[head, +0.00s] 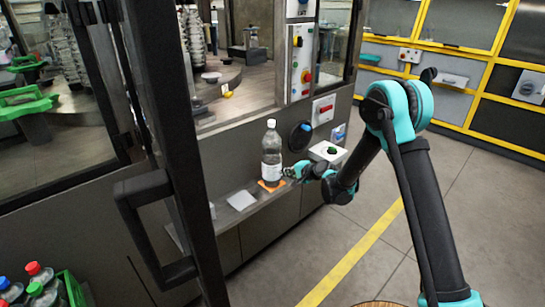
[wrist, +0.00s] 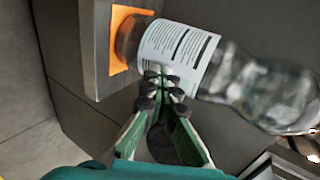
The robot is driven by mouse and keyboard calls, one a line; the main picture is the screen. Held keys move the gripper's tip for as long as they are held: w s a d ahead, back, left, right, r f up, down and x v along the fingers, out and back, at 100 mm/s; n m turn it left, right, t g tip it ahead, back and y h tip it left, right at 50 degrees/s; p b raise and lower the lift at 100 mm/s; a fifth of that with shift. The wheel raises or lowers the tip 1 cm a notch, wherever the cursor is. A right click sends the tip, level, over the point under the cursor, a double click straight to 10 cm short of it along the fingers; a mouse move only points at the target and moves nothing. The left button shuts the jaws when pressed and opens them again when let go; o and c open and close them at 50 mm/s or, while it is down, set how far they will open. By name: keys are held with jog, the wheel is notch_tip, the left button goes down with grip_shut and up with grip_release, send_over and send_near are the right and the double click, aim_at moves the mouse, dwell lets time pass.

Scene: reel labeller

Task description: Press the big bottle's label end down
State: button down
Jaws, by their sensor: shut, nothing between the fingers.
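The big bottle (head: 271,152) is clear with a white cap and stands upright on an orange pad (head: 271,185) on the machine's shelf. In the wrist view the bottle (wrist: 245,85) lies sideways across the picture, its base on the orange pad (wrist: 120,40). A white label (wrist: 178,55) with printed text wraps its lower body. My gripper (head: 290,172) is right of the bottle at label height. In the wrist view my gripper's fingertips (wrist: 160,80) are together at the label's lower edge and appear to touch it. Whether the label end stands off the bottle is hidden by the fingers.
A white pad (head: 241,200) lies on the shelf (head: 222,218) left of the bottle. An open door frame with a black handle (head: 150,225) stands in the left foreground. Capped bottles (head: 40,280) fill a green crate at lower left.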

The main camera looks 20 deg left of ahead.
jog(key=shift+w+d, duration=0.15)
jog(key=shift+w, duration=0.45)
dwell(0.5)
jog(key=shift+d, duration=0.1)
jog(key=shift+s+d, duration=0.4)
jog(key=shift+d, duration=0.5)
jog(key=shift+s+d, duration=0.4)
jog(key=shift+d, duration=0.5)
jog(key=shift+s+d, duration=0.4)
jog(key=shift+d, duration=0.5)
jog(key=s+d+r+n+h, duration=0.1)
jog(key=s+d+r+h, duration=0.15)
jog(key=d, duration=0.65)
jog(key=s+d+r+n+h, duration=0.1)
jog(key=s+d+r, duration=0.25)
jog(key=d, duration=0.55)
jog(key=s+d+r+n+h, duration=0.15)
jog(key=d+r, duration=0.25)
jog(key=d, duration=0.6)
jog(key=s+d+f+h, duration=0.2)
jog(key=s+d+h, duration=0.4)
jog(key=s+d, duration=1.5)
jog(key=shift+s+d+f+n+g, duration=0.2)
jog(key=shift+f+n+g, duration=0.1)
jog(key=shift+n, duration=0.15)
